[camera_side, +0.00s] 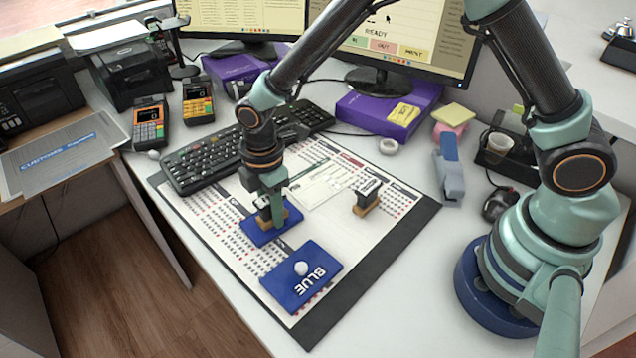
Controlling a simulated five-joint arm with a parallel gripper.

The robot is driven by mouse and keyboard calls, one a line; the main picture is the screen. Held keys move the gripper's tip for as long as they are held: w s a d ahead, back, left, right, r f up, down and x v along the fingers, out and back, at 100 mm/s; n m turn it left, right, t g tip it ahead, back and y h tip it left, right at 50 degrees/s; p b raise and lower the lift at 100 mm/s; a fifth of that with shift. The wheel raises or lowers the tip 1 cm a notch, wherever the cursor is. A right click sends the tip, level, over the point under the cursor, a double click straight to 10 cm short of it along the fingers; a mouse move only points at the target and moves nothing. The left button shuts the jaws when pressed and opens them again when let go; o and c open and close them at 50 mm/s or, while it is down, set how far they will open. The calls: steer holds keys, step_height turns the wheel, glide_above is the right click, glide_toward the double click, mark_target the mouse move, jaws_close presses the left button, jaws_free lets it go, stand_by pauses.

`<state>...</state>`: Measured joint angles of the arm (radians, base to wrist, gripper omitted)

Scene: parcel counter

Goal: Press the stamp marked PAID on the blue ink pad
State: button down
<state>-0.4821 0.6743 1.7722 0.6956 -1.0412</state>
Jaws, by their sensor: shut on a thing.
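My gripper (272,208) points down and is shut on a stamp (292,214) with a wooden base and a dark and white upper part. Its marking is mostly hidden by the fingers, so I cannot read whether it says PAID. The stamp is upright over the blue ink pad (262,237) and appears to rest on it; the exact contact is hidden. A blue lid (312,284) marked BLUE, with a white knob, lies in front of the pad. A second stamp (367,198) with a wooden base stands to the right on the desk mat; its label is too small to read.
The desk mat (372,262) has clear room right of the lid. A keyboard (205,165) lies behind left. Card terminals (149,126) stand at left.

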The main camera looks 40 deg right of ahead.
steer(key=shift+r, duration=3)
